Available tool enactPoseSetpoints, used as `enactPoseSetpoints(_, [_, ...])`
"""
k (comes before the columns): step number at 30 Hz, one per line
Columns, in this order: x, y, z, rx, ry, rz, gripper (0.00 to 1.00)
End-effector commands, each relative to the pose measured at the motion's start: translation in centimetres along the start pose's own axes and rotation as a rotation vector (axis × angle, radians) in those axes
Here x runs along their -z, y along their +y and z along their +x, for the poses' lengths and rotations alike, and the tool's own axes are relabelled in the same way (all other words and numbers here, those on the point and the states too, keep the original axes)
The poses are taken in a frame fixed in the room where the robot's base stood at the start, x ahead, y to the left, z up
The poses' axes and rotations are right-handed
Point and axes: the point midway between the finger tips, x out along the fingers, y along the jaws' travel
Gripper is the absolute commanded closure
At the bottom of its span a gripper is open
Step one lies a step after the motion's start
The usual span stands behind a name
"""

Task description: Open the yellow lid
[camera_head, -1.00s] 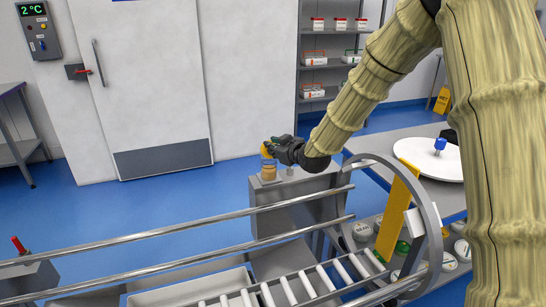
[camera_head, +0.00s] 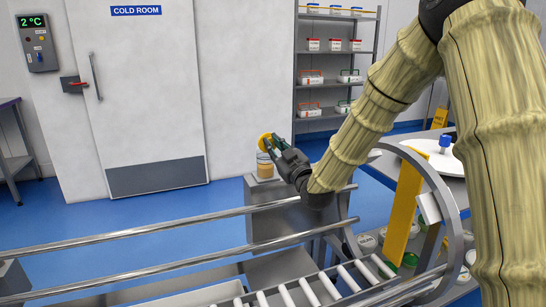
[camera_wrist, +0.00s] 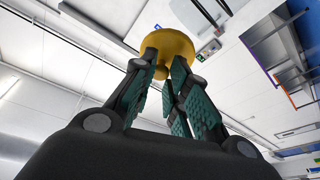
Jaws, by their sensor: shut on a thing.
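The yellow lid (camera_head: 265,142) is tilted up on edge above a tub with tan contents (camera_head: 264,168), which stands on a grey block. I cannot tell whether its lower edge touches the tub. In the wrist view the round yellow lid (camera_wrist: 160,38) is beyond my fingertips, with a small yellow knob or stem between them. My gripper (camera_head: 276,147) is shut on the lid at that part, coming from the right. The inside of the tub is not clearly visible.
Steel rails (camera_head: 150,255) and a white roller conveyor (camera_head: 310,287) run across the front. A curved metal hoop (camera_head: 453,215) and a yellow upright strip (camera_head: 403,207) stand on the right. A grey table with a white round top is behind them. A cold room door (camera_head: 145,95) and shelves are at the back.

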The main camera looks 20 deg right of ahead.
Motion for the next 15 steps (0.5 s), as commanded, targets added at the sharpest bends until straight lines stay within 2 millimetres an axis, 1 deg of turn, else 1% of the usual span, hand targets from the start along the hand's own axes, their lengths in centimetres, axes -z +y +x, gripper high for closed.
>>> enactPoseSetpoints(1, [-0.47,-0.14,-0.14,-0.01,0.022,-0.003,1.0])
enactPoseSetpoints(9, [-0.46,-0.19,-0.48,-0.041,0.103,-0.016,1.0])
enactPoseSetpoints(15, [-0.38,-0.18,-0.59,-0.052,0.132,-0.021,1.0])
